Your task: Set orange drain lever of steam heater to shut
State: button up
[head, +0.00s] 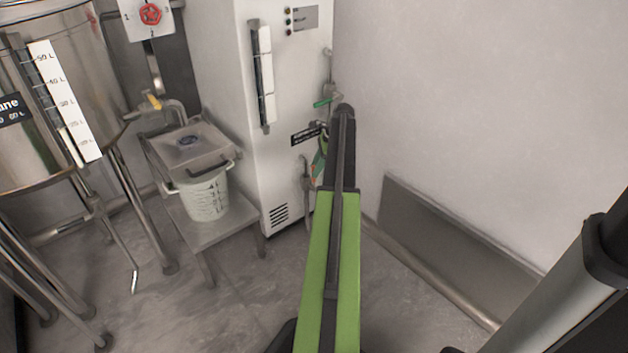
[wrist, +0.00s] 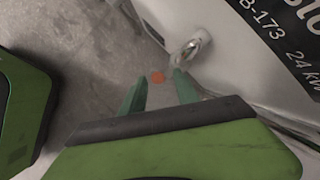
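The steam heater (head: 285,90) is the tall white cabinet at the centre of the head view. In the wrist view its white side and dark label (wrist: 285,35) fill the upper right. A small orange piece (wrist: 157,78), seemingly the drain lever, shows just beyond and between my fingertips. A metal fitting (wrist: 190,48) sticks out of the heater above it. My gripper (wrist: 159,88) is open, its two green fingers apart, with nothing seen clamped. In the head view my gripper (head: 317,166) is low beside the heater's right front, partly behind my arm, which hides much of the lever area.
A wall (head: 480,90) with a metal skirting panel (head: 450,235) stands to the right. A low stand (head: 228,222) with a white bucket (head: 206,198) and a steel tank (head: 85,70) are on the left.

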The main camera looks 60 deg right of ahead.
jog(key=b+x, duration=0.1)
jog(key=x, duration=0.2)
jog(key=shift+s+f+b, duration=0.1)
jog(key=shift+f+b, duration=0.05)
jog(key=shift+b, duration=0.2)
grip_shut()
dwell(1.0)
